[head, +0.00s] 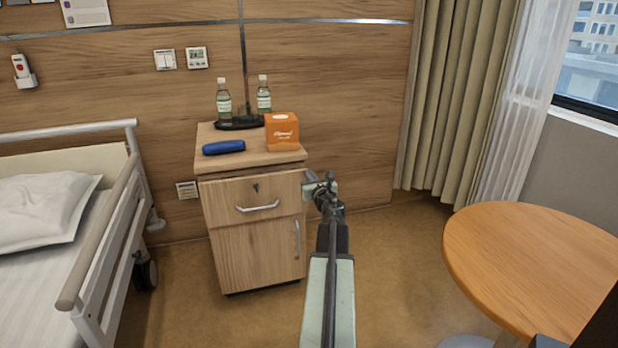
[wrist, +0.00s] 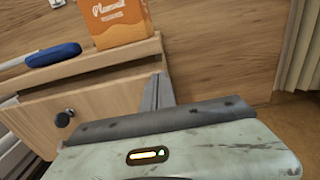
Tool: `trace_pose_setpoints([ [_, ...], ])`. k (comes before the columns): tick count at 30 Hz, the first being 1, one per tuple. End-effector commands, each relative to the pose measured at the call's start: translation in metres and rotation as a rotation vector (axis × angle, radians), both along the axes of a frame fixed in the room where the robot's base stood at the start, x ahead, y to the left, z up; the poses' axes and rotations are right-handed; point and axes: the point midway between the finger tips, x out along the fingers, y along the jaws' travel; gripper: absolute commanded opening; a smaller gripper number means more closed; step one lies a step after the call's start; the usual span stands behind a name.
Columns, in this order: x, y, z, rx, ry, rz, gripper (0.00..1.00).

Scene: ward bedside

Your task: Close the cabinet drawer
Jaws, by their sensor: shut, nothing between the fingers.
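The wooden bedside cabinet (head: 228,262) stands against the wall. Its drawer (head: 228,196) is at the top, with a keyhole and a silver handle (head: 257,208). The drawer front stands slightly forward of the door below, so it looks a little open; the exact gap is hard to judge. In the wrist view the drawer front (wrist: 105,100) is close, with its dark round lock. My gripper (head: 320,188) is shut and empty at the right end of the drawer front; its grey fingers show in the wrist view (wrist: 156,90). I cannot tell whether they touch the drawer.
On the cabinet top are an orange box (head: 282,133), a blue case (head: 223,147), two bottles (head: 224,100) and a dark tray (head: 240,123). A bed (head: 95,245) stands at left and a round table (head: 540,255) at right. Floor in front of the cabinet is clear.

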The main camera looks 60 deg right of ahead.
Motion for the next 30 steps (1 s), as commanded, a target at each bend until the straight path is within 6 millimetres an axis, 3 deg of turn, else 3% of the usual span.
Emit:
trace_pose_setpoints([
  [9,0.033,-0.029,0.000,0.000,0.000,0.001,0.00],
  [20,0.038,-0.031,0.002,0.002,-0.004,0.000,0.00],
  [25,0.030,-0.015,0.002,0.001,-0.003,0.004,0.00],
  [30,0.003,0.020,0.001,-0.002,0.001,0.010,0.00],
])
